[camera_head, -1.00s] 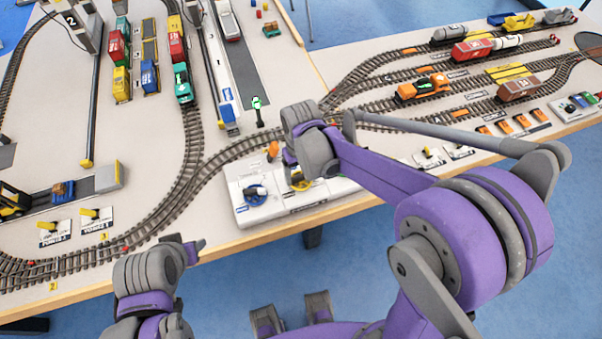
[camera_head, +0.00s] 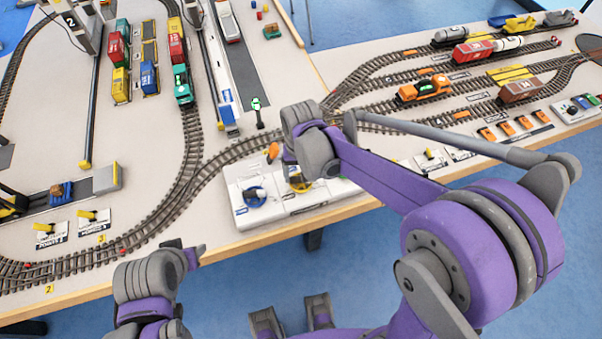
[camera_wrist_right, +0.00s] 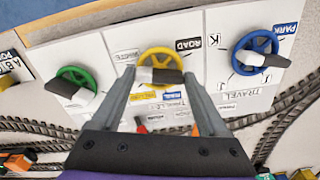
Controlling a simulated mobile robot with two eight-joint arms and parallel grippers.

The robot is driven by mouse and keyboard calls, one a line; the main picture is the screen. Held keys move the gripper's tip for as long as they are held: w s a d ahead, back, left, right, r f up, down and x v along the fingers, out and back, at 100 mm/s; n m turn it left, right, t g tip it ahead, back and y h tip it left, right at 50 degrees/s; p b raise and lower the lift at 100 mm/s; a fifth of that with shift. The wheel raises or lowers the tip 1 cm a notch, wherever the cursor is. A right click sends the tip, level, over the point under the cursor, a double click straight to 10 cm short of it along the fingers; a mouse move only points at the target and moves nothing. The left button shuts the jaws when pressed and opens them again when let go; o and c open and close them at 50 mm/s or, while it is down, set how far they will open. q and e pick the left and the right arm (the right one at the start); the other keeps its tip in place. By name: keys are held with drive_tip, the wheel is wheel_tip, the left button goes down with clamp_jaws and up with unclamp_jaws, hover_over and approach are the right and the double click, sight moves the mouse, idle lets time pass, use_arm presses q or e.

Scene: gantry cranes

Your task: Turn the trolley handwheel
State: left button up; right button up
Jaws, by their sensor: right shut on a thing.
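The yellow handwheel (camera_wrist_right: 160,58) sits on the middle white panel, with a grey and white crank bar (camera_wrist_right: 158,75) across it. My right gripper (camera_wrist_right: 159,76) has one finger at each end of this bar and is shut on it. A label below the wheel is partly covered by the fingers. In the head view the yellow wheel (camera_head: 299,183) shows only partly beneath my right gripper (camera_head: 297,172). My left gripper (camera_head: 196,254) hangs in front of the table edge, away from the panels. Its fingers are not clear enough to judge.
A green handwheel (camera_wrist_right: 76,80) and a blue handwheel (camera_wrist_right: 255,54) flank the yellow one closely. An orange knob (camera_head: 272,151) stands by the panel's back edge. Rails (camera_head: 235,155) run just behind. Several wagons, including an orange one (camera_head: 424,88), stand farther back.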

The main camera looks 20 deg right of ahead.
drive_tip(key=o, duration=1.2)
drive_tip(key=shift+o, duration=0.2)
wheel_tip(320, 180, up, 11)
drive_tip(key=p, duration=0.1)
drive_tip(key=shift+f, duration=0.1)
